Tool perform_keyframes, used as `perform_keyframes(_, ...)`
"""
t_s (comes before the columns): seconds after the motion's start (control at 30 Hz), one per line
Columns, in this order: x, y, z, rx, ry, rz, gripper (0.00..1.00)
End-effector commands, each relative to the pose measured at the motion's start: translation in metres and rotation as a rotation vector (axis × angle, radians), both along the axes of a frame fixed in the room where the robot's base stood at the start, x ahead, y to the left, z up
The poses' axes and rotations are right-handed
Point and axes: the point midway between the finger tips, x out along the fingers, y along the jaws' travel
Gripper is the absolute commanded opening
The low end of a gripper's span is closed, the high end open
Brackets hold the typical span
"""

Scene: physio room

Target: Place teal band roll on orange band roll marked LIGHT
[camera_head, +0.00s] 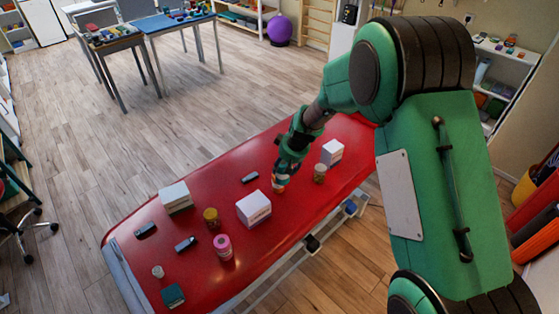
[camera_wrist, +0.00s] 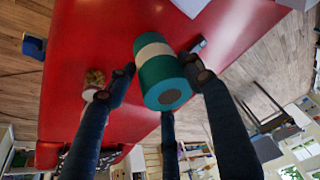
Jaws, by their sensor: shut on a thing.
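My gripper (camera_wrist: 160,78) is shut on the teal band roll (camera_wrist: 167,72), which has a pale band around it and its round end towards the wrist camera. In the head view my gripper (camera_head: 282,178) is low over the red treatment table (camera_head: 240,172), and its fingers mostly hide the teal roll. An orange roll with a pale label (camera_head: 278,187) shows right at the fingertips. I cannot tell whether the teal roll touches it, and its lettering is too small to read.
On the table stand a white box (camera_head: 254,209), another white box (camera_head: 332,152), an olive roll (camera_head: 320,173), a mustard roll (camera_head: 211,217) and a pink roll (camera_head: 223,246). A dark small item (camera_head: 250,178) lies left of my gripper.

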Motion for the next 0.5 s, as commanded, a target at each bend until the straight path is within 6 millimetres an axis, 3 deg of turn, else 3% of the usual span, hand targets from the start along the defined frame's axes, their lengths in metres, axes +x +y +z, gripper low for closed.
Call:
perform_keyframes(0.3, 0.046, 0.013, -0.005, 0.000, -0.002, 0.001, 0.10)
perform_keyframes(0.5, 0.066, 0.018, -0.006, 0.001, -0.001, 0.000, 0.10)
